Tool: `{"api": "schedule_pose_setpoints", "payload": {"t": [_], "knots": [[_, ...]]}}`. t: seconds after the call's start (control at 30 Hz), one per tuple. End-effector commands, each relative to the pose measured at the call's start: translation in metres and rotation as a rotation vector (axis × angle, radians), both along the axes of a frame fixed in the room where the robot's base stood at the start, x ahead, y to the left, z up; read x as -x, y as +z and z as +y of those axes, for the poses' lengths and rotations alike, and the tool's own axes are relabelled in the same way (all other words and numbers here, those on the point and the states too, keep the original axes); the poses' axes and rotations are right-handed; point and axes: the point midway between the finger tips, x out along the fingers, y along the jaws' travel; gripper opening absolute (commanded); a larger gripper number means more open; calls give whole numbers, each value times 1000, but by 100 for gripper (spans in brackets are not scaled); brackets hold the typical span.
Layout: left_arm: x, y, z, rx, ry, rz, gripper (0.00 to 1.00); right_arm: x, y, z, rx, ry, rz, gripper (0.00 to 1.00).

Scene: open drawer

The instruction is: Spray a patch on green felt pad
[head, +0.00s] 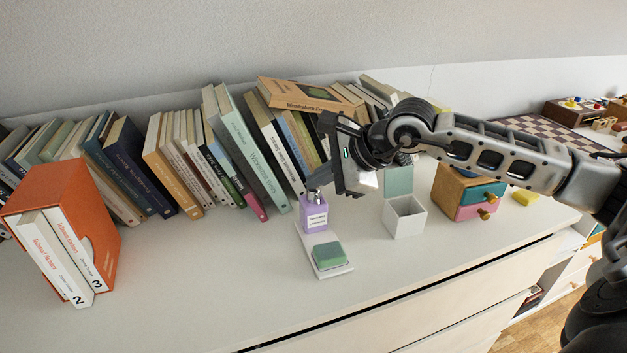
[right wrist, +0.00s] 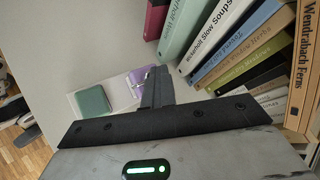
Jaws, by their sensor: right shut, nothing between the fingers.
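A purple spray bottle (head: 315,219) with a white label and a dark metallic top stands upright at the back end of a small white tray (head: 339,271). The green felt pad (head: 328,255) lies on the front part of that tray. My right gripper (head: 315,186) is shut and empty, its tips right at the bottle's top; I cannot tell whether they touch it. In the right wrist view the shut fingers (right wrist: 158,84) partly hide the purple bottle (right wrist: 138,79), and the green pad (right wrist: 93,100) lies left of it. My left gripper is not in view.
A row of leaning books (head: 240,140) stands close behind the bottle. An open white box (head: 404,218) and a small drawer chest (head: 468,194) stand to the right, under my right arm. An orange book case (head: 85,200) is at left. The tabletop between is clear.

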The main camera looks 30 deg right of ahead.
Motion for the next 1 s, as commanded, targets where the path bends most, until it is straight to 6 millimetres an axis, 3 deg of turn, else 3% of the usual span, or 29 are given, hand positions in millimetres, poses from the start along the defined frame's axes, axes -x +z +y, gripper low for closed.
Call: {"api": "schedule_pose_setpoints", "payload": {"t": [0.03,0.33,0.83,1.0], "knots": [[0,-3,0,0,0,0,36,4,-12,-1,8,-2,31,0],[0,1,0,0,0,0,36,4,-7,-2,8,-2,30,0],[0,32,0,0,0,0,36,3,47,-1,6,0,18,0],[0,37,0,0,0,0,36,3,56,0,6,0,17,0]]}}
